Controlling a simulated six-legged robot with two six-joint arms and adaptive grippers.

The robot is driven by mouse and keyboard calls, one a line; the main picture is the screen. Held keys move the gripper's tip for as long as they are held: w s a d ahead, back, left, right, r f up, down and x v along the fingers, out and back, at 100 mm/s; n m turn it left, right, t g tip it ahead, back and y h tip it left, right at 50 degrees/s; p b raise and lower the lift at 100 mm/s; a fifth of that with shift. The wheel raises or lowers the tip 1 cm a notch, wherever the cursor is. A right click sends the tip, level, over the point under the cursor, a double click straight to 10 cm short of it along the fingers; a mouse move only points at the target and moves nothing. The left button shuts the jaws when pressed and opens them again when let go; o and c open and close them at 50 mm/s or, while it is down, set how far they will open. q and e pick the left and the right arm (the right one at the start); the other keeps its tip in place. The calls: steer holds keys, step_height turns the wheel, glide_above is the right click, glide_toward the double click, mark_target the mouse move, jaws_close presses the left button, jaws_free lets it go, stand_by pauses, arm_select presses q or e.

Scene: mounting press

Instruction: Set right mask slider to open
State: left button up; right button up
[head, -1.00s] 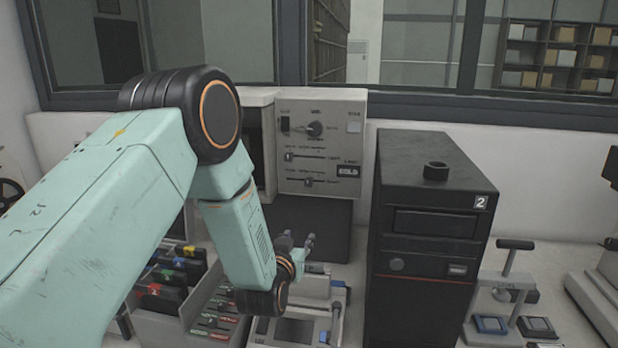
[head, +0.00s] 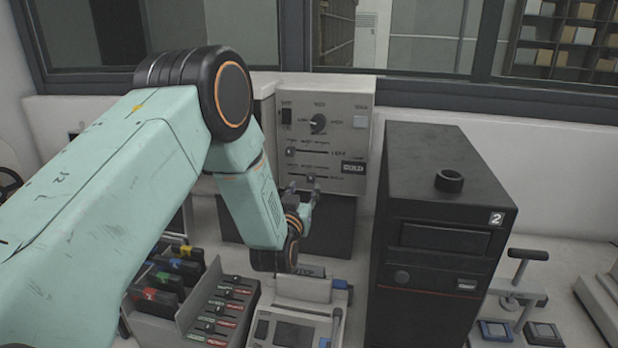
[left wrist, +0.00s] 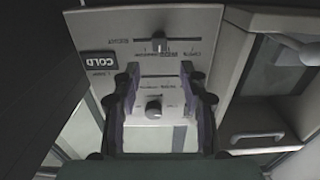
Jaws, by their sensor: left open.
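The grey control panel (head: 345,110) has two horizontal sliders below a round knob (head: 318,123). The upper slider (head: 291,152) has its tab at the left end of its slot. The lower slider (head: 310,178) has its tab near the middle. Their small labels are too blurred to read, so I cannot tell which is the mask slider. My left gripper (head: 303,193) is open and empty, its fingertips just below and in front of the lower slider. In the left wrist view, the panel appears upside down, with the lower slider (left wrist: 158,43) above and between the fingers (left wrist: 160,72). My right gripper is out of view.
A black tower unit (head: 430,240) marked 2 stands close on the right. Below my gripper is a small press-like device (head: 295,330). A rack with coloured cartridges (head: 160,290) and a labelled tray (head: 225,310) stand at the left. A COLD sign (head: 354,168) is on the panel.

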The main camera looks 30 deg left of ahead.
mark_target(310, 179)
arm_select(q)
steer(key=x, duration=0.6)
steer(key=shift+w+f+p, duration=0.15)
steer(key=shift+f+p, duration=0.15)
steer(key=shift+f, duration=0.1)
steer(key=shift+w, duration=0.1)
steer(key=shift+r, duration=0.35)
steer(key=shift+w+f, duration=0.2)
steer(key=shift+w+a+f, duration=0.1)
steer(key=shift+w+f, duration=0.05)
steer(key=c, duration=0.3)
steer(key=shift+s+r, duration=0.2)
steer(key=shift+s, duration=0.05)
steer(key=c, duration=0.3)
jaws_close()
steer(key=shift+r, duration=0.1)
